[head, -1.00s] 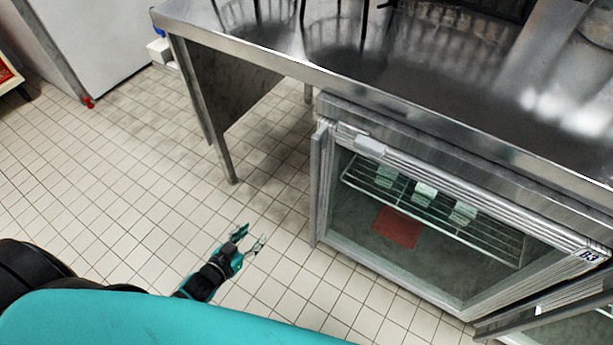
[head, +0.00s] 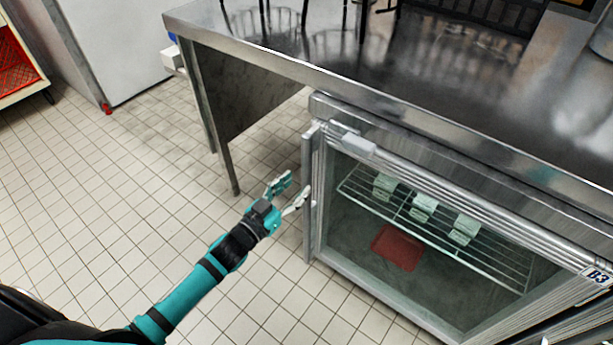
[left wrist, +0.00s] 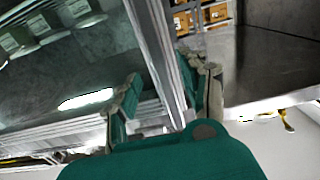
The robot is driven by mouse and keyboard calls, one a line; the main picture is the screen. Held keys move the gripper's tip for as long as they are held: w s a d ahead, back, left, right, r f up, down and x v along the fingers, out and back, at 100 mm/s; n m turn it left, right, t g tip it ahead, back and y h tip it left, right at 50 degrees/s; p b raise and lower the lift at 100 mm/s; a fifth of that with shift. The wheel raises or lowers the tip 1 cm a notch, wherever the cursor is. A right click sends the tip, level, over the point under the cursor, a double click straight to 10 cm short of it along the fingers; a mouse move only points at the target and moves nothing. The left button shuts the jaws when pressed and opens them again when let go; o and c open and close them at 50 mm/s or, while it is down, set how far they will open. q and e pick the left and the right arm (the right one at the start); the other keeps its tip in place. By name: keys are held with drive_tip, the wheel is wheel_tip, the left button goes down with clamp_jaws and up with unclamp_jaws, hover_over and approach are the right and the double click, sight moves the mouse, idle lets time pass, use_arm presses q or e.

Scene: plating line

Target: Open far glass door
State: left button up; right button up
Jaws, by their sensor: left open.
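The glass door (head: 335,258) with a metal frame fronts the under-counter cabinet at right, and it looks shut. A vertical metal handle bar (head: 307,185) runs along its left edge. My left gripper (head: 289,192) is open and empty, just left of that bar at mid height. In the left wrist view, my left gripper's teal fingers (left wrist: 163,98) stand apart on either side of a long metal bar or edge (left wrist: 152,45). Whether they touch it cannot be told. My right gripper is not in view.
Behind the glass are a wire rack (head: 490,258) with several pale packs and a red item (head: 397,247). A steel counter (head: 330,75) overhangs the door, its leg (head: 228,165) behind my gripper. Another glass door starts at lower right. The tiled floor (head: 110,200) at left is clear.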

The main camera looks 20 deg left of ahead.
sight(304, 177)
use_arm(q)
drive_tip(key=shift+x, duration=2.65)
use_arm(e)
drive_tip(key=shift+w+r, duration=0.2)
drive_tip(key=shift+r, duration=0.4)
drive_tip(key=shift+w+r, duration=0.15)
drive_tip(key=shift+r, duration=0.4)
use_arm(q)
clamp_jaws()
